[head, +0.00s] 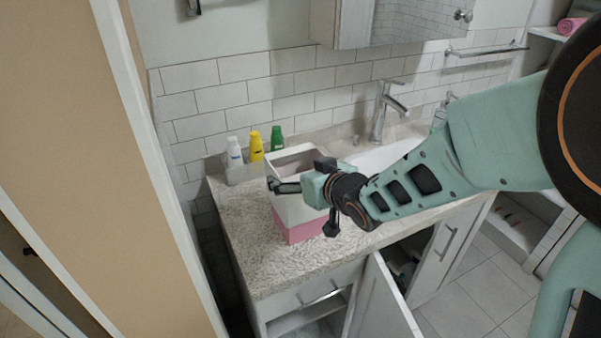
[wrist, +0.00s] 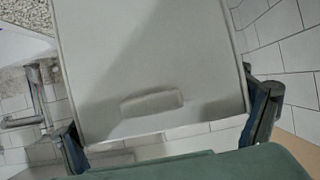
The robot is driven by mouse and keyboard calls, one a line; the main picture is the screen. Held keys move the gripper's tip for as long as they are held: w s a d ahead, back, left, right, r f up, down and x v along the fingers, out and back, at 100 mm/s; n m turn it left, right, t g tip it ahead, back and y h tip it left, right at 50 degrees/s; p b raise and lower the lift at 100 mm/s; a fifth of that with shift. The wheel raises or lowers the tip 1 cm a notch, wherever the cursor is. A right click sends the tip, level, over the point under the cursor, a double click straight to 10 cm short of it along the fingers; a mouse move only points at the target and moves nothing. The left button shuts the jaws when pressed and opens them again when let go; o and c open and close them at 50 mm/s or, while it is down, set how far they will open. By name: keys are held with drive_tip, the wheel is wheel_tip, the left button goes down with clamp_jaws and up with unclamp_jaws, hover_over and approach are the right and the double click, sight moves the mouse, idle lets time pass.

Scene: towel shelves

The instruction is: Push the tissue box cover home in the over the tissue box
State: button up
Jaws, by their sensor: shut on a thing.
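The pale tissue box cover (head: 292,206) stands on the counter end in the head view, around the upper part of the pink tissue box (head: 300,231). A pink band of the box shows below the cover's lower edge. My gripper (head: 306,205) is shut on the cover, with one finger on each side. In the wrist view the cover (wrist: 150,60) fills the middle and shows a rounded slot, between the two fingers of my gripper (wrist: 166,128). My gripper hides part of the cover's right side in the head view.
A white bottle (head: 234,153), a yellow bottle (head: 256,147) and a green bottle (head: 277,139) stand behind the cover by the tiled wall. The sink faucet (head: 380,112) is to the right. The speckled counter (head: 248,248) is clear in front. A cabinet door (head: 383,305) hangs open below.

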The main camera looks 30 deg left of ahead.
drive_tip(key=shift+f+b, duration=3.45)
drive_tip(key=shift+f, duration=0.25)
drive_tip(key=o, duration=1)
drive_tip(key=v, duration=0.7)
drive_tip(key=shift+s+d, duration=0.25)
drive_tip(key=shift+r, duration=0.1)
